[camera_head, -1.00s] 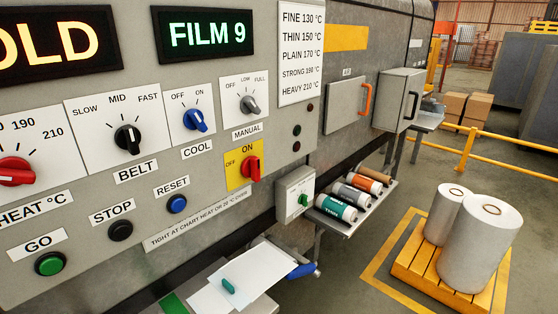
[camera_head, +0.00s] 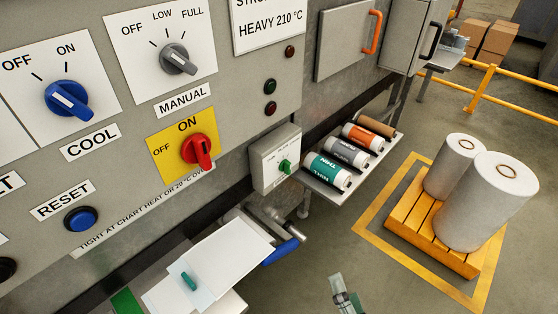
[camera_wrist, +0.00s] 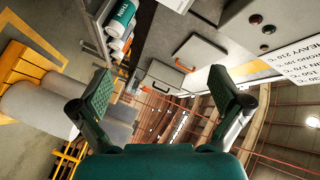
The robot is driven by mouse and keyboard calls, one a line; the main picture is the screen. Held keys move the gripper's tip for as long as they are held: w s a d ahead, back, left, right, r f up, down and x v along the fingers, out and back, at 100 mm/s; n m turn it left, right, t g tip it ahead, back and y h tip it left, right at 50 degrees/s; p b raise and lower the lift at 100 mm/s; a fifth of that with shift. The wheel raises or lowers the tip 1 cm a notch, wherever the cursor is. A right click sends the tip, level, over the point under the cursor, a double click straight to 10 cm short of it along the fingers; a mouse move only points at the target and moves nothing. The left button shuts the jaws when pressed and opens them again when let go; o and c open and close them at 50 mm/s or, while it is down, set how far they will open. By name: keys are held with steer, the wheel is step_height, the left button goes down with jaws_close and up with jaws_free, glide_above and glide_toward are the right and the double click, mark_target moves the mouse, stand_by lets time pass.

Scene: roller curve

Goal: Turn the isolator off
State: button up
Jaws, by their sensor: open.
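The isolator is a red rotary knob (camera_head: 198,150) on a yellow plate (camera_head: 178,170) marked OFF at the left and ON at the top. Its handle stands roughly upright, in line with ON. The isolator does not show in the wrist view. My gripper (camera_wrist: 158,82) is open and empty in the wrist view, its two green-padded fingers spread wide. Only a small part of my gripper (camera_head: 343,295) shows at the bottom edge of the head view, below and right of the isolator and apart from it.
The blue COOL knob (camera_head: 66,98), grey MANUAL knob (camera_head: 178,58) and blue RESET button (camera_head: 80,219) surround the isolator. A grey box with a green knob (camera_head: 284,166) juts out at the right. Below are papers (camera_head: 225,255) and a blue-ended handle (camera_head: 281,252). Film rolls (camera_head: 490,200) stand on a pallet.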

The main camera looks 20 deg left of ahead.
steer(key=w+a+r+g+y, duration=0.3)
steer(key=w+a+r+y, duration=0.15)
steer(key=a+r, duration=0.6)
steer(key=n+g+y, duration=0.2)
steer(key=g+y, duration=0.2)
glide_toward(207, 157)
steer(key=x, duration=1.1)
steer(key=shift+a, duration=0.1)
steer(key=shift+c, duration=0.3)
steer(key=c, duration=1.1)
